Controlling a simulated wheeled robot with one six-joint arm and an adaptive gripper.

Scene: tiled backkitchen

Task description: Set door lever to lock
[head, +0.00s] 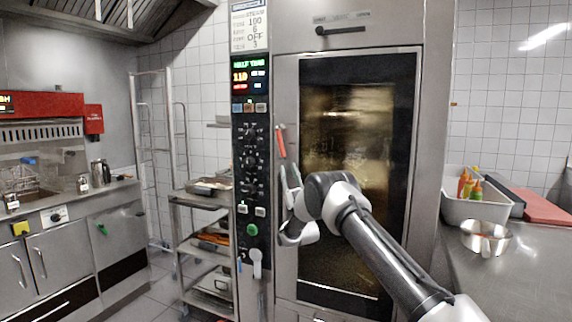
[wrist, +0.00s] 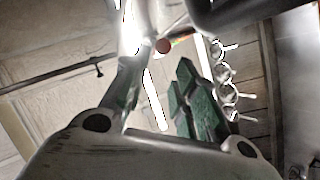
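The tall oven door (head: 307,275) has a dark glass window and appears shut. A red-handled lever (head: 281,142) stands nearly upright at the door's left edge. My gripper (head: 290,168) points upward just below it, in front of the left door frame. In the wrist view the two fingers (wrist: 160,95) stand apart with a gap between them, and nothing is clearly held. A round red-brown end (wrist: 162,46), probably of the lever, shows beyond the gap. I cannot tell whether a finger touches it. A dark horizontal handle (head: 340,30) sits above the door under small unreadable labels.
A control panel (head: 250,170) with knobs and lit displays is just left of the door; its knobs (wrist: 222,72) show in the wrist view. A wheeled rack (head: 205,200) stands further left. A counter (head: 510,285) with a bottle tub (head: 470,207) and metal bowl (head: 486,238) is right.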

